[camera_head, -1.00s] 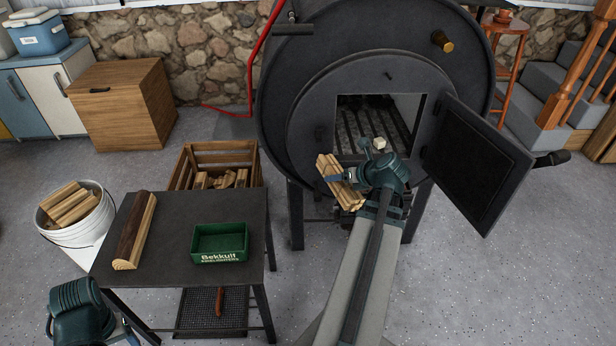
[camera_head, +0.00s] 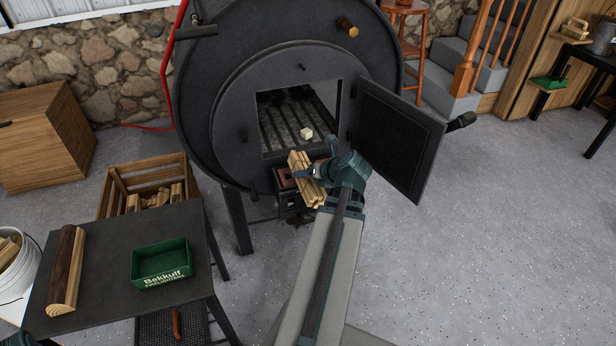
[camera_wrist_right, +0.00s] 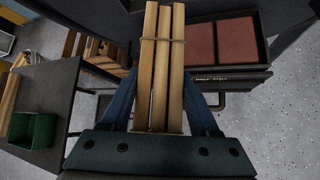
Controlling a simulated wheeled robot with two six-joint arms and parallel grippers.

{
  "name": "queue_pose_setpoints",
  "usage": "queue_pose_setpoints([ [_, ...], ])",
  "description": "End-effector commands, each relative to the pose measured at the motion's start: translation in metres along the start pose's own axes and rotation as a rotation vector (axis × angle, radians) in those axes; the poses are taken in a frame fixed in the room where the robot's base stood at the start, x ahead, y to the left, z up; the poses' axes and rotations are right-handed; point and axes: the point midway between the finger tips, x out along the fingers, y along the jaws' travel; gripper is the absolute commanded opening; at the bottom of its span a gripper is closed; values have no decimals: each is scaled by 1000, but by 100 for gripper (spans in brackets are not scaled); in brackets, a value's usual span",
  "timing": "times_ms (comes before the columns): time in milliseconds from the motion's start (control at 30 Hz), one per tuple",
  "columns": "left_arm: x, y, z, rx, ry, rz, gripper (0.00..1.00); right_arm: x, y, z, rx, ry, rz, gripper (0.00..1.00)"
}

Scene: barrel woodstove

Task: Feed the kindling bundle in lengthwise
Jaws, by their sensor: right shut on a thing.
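The kindling bundle (camera_head: 304,178), several pale sticks tied with a band, is held in my right gripper (camera_head: 312,174) just in front of and below the stove's door opening. In the right wrist view the bundle (camera_wrist_right: 162,60) points away from the gripper (camera_wrist_right: 163,115), between its two blue fingers. The barrel woodstove (camera_head: 222,110) is dark grey, and its door (camera_head: 398,135) stands open to the right. Inside the firebox (camera_head: 285,110) are grate bars and a small pale cube (camera_head: 306,133). A dark teal bit of my left arm shows at the bottom left; its gripper is out of view.
A dark table (camera_head: 105,235) at left holds a split log (camera_head: 66,270) and a green box (camera_head: 161,264). A wooden crate (camera_head: 125,186) and a white bucket (camera_head: 15,272) hold more wood. A ledge with reddish panels (camera_wrist_right: 226,43) sits under the opening. Floor at right is clear.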

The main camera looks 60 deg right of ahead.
Motion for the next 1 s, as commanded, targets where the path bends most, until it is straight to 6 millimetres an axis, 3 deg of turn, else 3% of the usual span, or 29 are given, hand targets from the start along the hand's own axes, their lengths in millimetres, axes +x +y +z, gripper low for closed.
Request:
queue_pose_setpoints([
  [1000, 0, 0, 0, 0, 0, 0, 71, 90, 0, 90, 0, 0, 1, 0],
])
